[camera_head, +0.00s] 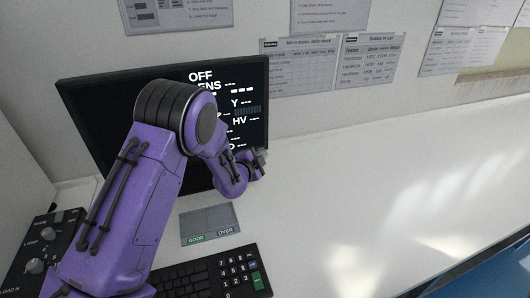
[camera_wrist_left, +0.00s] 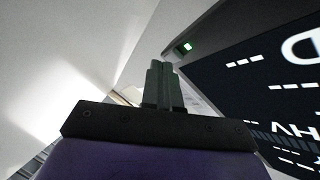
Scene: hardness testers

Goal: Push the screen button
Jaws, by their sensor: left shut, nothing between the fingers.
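A black monitor (camera_head: 88,100) stands against the wall, its lit screen showing white text such as OFF, Y and HV. My left arm crosses in front of it and hides much of the screen. My left gripper (camera_head: 262,156) is at the monitor's lower right corner, shut and empty. In the left wrist view the shut fingers (camera_wrist_left: 162,72) point toward the monitor's dark bezel (camera_wrist_left: 214,32). A small green-lit button (camera_wrist_left: 187,46) sits on that bezel, just beyond and right of the fingertips. I cannot tell whether they touch the bezel. In the head view the button is hidden. My right gripper is not in view.
A black keyboard (camera_head: 205,272) and a grey pad with GOOD and OVER labels (camera_head: 209,222) lie below the monitor. A control box with knobs (camera_head: 38,250) is at the left. The white tabletop (camera_head: 370,180) to the right is clear. Papers (camera_head: 370,60) hang on the wall.

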